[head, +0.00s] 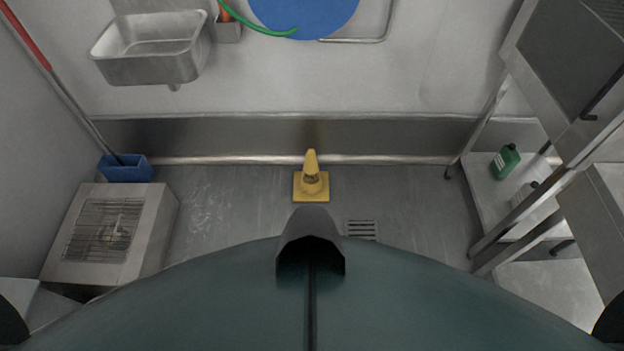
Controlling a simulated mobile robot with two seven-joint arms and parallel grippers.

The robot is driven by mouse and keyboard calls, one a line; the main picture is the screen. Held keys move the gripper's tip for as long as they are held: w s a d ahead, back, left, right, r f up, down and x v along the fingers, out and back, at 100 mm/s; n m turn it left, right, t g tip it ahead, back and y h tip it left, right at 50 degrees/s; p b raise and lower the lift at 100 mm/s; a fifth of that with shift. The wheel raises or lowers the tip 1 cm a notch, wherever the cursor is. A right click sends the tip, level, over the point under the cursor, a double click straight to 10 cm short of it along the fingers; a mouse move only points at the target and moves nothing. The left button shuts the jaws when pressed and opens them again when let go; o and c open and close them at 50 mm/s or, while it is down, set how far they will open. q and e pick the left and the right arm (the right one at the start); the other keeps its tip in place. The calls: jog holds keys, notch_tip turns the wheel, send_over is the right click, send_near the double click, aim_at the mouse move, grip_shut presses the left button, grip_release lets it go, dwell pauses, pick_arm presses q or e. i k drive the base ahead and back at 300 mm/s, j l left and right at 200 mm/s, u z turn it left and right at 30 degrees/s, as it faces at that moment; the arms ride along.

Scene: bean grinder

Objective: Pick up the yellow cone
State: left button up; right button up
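A yellow cone (311,188) with a square base stands upright on the grey floor, near the back wall and at the middle of the head view. Neither of my grippers can be seen. Only dark rounded parts show at the lower left and lower right edges.
A metal vented box (112,235) and a blue bucket (126,169) stand at the left. A metal rack with a green bottle (505,161) stands at the right. A sink (152,48) hangs on the back wall. Floor around the cone is clear, with a drain grate (360,229) nearby.

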aim_at(311, 185)
jog(key=i+j+z, duration=0.35)
jog(key=j+z, duration=0.2)
jog(key=i+j+z, duration=0.35)
jog(key=i, duration=0.3)
jog(key=i+j, duration=0.1)
jog(key=i, duration=0.3)
jog(key=i+j+z, duration=0.15)
jog(key=i, duration=0.25)
